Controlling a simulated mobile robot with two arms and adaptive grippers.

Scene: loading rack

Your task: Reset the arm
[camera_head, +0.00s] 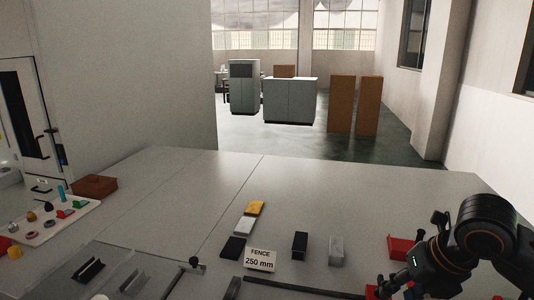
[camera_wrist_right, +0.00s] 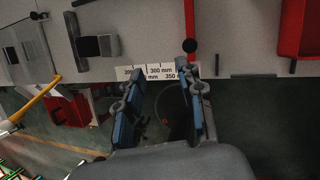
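A white scale strip (camera_wrist_right: 160,73) marked in millimetres lies beyond the fingertips. My left arm and gripper do not show.
A "FENCE 250 mm" sign (camera_head: 260,260) stands near the front middle. Yellow (camera_head: 255,208), black (camera_head: 300,245) and grey (camera_head: 336,250) blocks stand around it. A red bin (camera_head: 400,247) is beside my right arm. A white tray (camera_head: 75,222) holds small parts at left. The table's far middle is clear.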

